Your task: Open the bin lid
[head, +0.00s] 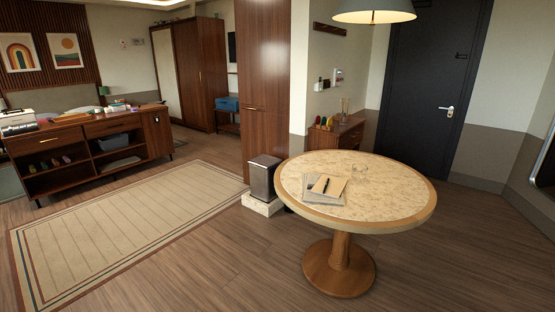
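The bin (262,180) is a small grey metallic box with a dark flat top. It stands on a pale block beside the tall wooden cabinet, just left of the round table. Its lid (265,161) looks shut. The table edge is close to the bin's right side and hides part of what is behind. Neither of my grippers shows in the head view.
The round table (405,205) on a single wooden foot stands right of the bin, with papers (325,188) and a glass on it. A striped rug (130,230) lies to the left. The wooden floor (225,265) in front is clear.

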